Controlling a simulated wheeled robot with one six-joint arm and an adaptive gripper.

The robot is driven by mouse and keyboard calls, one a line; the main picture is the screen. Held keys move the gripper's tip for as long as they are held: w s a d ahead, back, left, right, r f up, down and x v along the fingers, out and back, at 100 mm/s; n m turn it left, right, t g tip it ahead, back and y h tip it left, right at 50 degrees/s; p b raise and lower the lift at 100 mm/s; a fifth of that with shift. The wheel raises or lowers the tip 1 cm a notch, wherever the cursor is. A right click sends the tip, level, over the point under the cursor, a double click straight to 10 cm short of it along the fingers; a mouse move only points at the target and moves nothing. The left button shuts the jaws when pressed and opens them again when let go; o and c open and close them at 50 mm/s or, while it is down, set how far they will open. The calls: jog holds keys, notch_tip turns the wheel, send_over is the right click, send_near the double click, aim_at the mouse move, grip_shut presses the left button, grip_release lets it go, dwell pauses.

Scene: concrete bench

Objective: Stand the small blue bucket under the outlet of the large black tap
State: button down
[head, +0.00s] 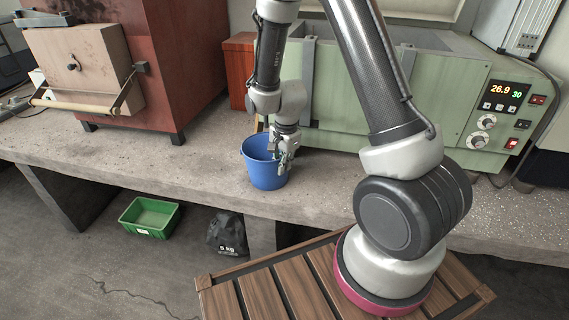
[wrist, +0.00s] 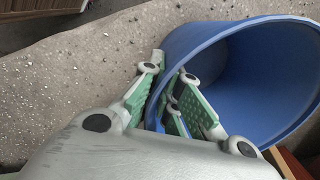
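The small blue bucket (head: 262,173) stands upright near the front of the concrete bench, below my arm. Its open mouth and inner wall fill the right of the wrist view (wrist: 240,75). My gripper (head: 284,160) is at the bucket's right side in the head view, pointing down. In the wrist view its green-padded fingers (wrist: 168,88) straddle the bucket's rim, one outside and one inside, and look closed on the wall. I cannot tell whether the base rests on the bench or is slightly above it. No black tap shows in either view.
A green machine (head: 440,115) with a lit display stands behind the bucket. A rust-red furnace (head: 180,60) stands at the left. The bench top (head: 120,155) between furnace and bucket is clear. A green crate (head: 150,217) and a black weight bag (head: 227,234) lie on the floor below.

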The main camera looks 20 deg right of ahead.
jog(key=c, duration=1.6)
grip_release()
jog(key=shift+c, duration=0.2)
jog(key=s+d+r+n+t, duration=0.1)
jog(key=s+d+r+n, duration=0.15)
jog(key=r, duration=0.75)
jog(key=s+d+r+n, duration=0.1)
jog(key=s+r, duration=0.2)
jog(key=r, duration=0.8)
jog(key=s+d+r+n+t, duration=0.1)
jog(key=s+d+r+n, duration=0.2)
jog(key=s+r+n, duration=0.2)
jog(key=s+d+r+n+t, duration=0.1)
jog(key=s+d+r+n, duration=0.2)
jog(key=s, duration=0.9)
notch_tip(320, 180, up, 3)
jog(key=shift+s+f+n, duration=0.15)
jog(key=shift+s+n, duration=0.05)
jog(key=shift+n, duration=0.75)
